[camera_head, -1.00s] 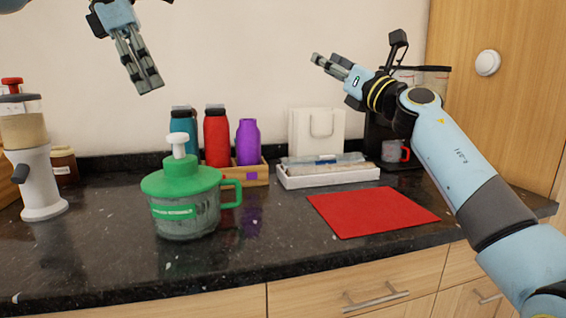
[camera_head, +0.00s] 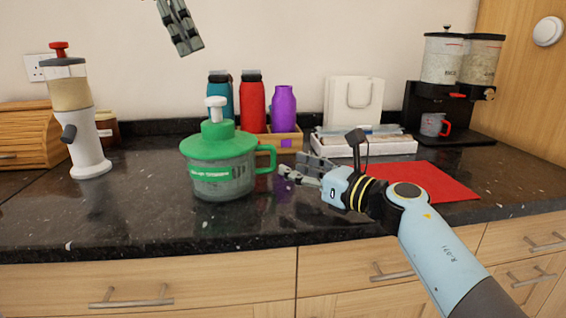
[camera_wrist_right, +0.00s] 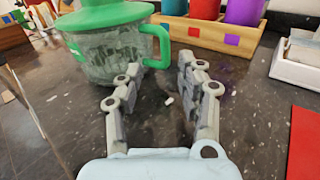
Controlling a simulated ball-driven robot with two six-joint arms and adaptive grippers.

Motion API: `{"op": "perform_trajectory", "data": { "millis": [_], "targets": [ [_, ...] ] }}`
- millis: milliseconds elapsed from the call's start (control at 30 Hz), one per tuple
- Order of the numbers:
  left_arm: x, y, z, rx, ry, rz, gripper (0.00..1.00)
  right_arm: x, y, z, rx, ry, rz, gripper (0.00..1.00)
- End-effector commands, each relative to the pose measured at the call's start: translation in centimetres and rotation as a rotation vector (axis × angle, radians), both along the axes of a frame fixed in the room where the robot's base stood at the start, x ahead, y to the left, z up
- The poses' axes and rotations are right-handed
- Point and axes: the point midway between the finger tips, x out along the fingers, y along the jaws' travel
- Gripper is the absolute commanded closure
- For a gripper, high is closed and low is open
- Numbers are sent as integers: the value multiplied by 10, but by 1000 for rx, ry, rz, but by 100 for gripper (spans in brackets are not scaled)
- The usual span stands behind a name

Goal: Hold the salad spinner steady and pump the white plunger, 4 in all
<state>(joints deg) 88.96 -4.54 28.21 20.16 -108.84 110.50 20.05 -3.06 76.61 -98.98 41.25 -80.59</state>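The salad spinner (camera_head: 222,166) has a green lid, a clear bowl and a green side handle (camera_head: 266,158). It stands upright on the dark counter, and its white plunger (camera_head: 216,108) sticks up from the lid. In the right wrist view the spinner (camera_wrist_right: 110,50) is ahead and to the left, with its plunger out of frame. My right gripper (camera_head: 298,170) is open and empty, just right of the handle and apart from it; its spread fingers (camera_wrist_right: 152,85) show in the wrist view. My left gripper (camera_head: 190,48) is above and left of the plunger, its fingers close together and partly cut off.
Bottles, including a red one (camera_head: 252,104), stand in a wooden box (camera_head: 283,140) behind the spinner. A white tray (camera_head: 370,150) and red mat (camera_head: 430,182) lie to the right. A grinder (camera_head: 85,140) stands left. The counter front is clear.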

Motion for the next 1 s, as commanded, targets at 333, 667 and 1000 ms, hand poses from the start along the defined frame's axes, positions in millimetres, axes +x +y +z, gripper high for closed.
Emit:
{"op": "perform_trajectory", "data": {
  "millis": [333,667,1000],
  "targets": [
    [0,0,0,0,0,0,62,40,35,1,1,0,1,62],
    [0,0,0,0,0,0,62,45,40,1,1,-1,0,62],
    [0,0,0,0,0,0,62,45,39,0,1,-1,0,98]
  ]
}}
